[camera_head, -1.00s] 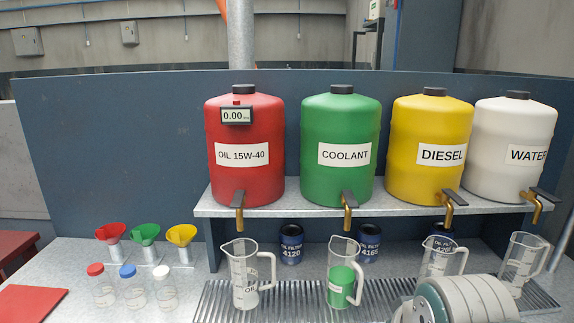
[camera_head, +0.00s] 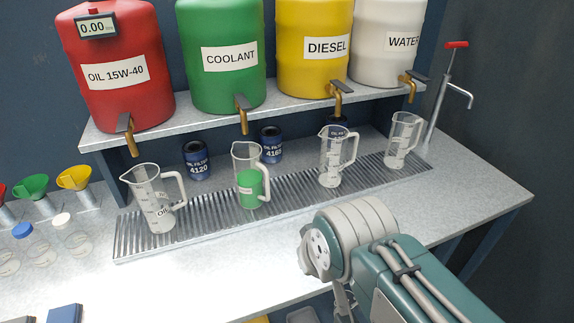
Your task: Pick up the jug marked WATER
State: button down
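A clear, empty-looking jug with a handle (camera_head: 402,142) stands upright on the ribbed drip grating (camera_head: 285,205), at its right end, below the tap of the white WATER tank (camera_head: 383,50). The jug's own marking is too small to read. My green and grey arm comes in from the lower right. A small grey part below its wrist looks like my gripper (camera_head: 343,303). It is mostly hidden by the arm, so its opening does not show. It is in front of the bench, well apart from the jug.
Three other jugs share the grating: OIL (camera_head: 158,200), one with green liquid (camera_head: 250,185), and a clear one (camera_head: 335,160). Oil filter cans (camera_head: 197,160) stand behind. A red-handled pump (camera_head: 440,90) rises right of the jug. The bench front (camera_head: 430,205) is clear at right.

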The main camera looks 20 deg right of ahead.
aim_at(404, 124)
jog(key=l+z, duration=0.8)
jog(key=z, duration=0.2)
jog(key=i+l+u, duration=0.25)
jog(key=l, duration=0.2)
jog(key=i+l+u, duration=0.1)
jog(key=l+u, duration=0.15)
jog(key=l, duration=0.15)
jog(key=i+l+u, duration=0.1)
jog(key=l+u, duration=0.15)
jog(key=l, duration=0.25)
jog(key=i+l+u, duration=0.1)
jog(key=l+u, duration=0.15)
jog(key=l, duration=0.25)
